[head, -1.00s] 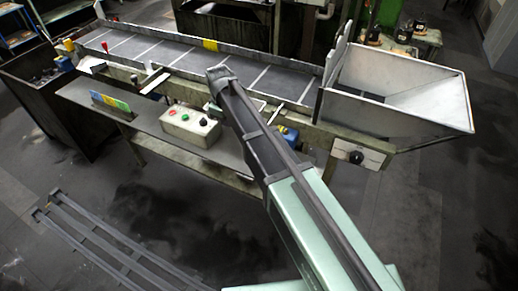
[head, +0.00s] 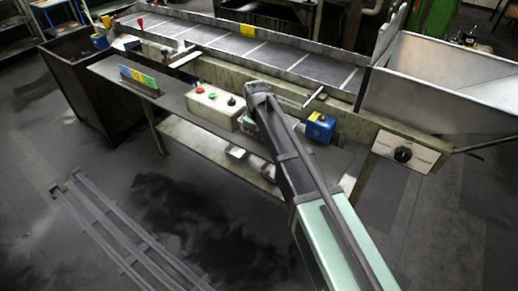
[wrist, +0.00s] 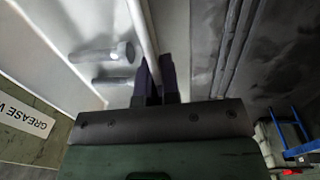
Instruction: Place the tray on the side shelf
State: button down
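In the wrist view my gripper (wrist: 162,78) is closed on the rim of a pale metal tray (wrist: 90,25). The rim passes between the two dark fingers. Two bolts (wrist: 105,53) lie inside the tray, left of the fingers. In the head view my wrist is beside the control box, and my arm hides the fingertips. I cannot tell whether the pale pieces (head: 237,152) showing beside my arm are part of the tray. A long dark shelf (head: 172,100) runs along the front of the conveyor; I take it for the side shelf.
A control box (head: 213,106) with buttons, coloured cards (head: 138,78) and a blue box (head: 320,127) stand along the shelf. The conveyor (head: 240,45) is behind, with a metal hopper (head: 440,80) at right. A dark bin (head: 75,75) stands at left. Rails (head: 125,235) lie on the floor.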

aim_at(259, 148)
notch_tip(259, 148, down, 4)
jog(key=b, duration=0.3)
jog(key=shift+f+b, duration=0.2)
jog(key=shift+b, duration=0.1)
jog(key=shift+r, duration=0.25)
jog(key=c, duration=1.8)
grip_release()
jog(key=shift+f, duration=0.2)
jog(key=o, duration=0.5)
jog(key=shift+c, duration=0.2)
jog(key=shift+r, duration=0.1)
notch_tip(259, 148, up, 12)
jog(key=p, duration=1.2)
jog(key=shift+s+a, duration=0.3)
jog(key=shift+s, duration=0.1)
jog(key=shift+r, duration=0.1)
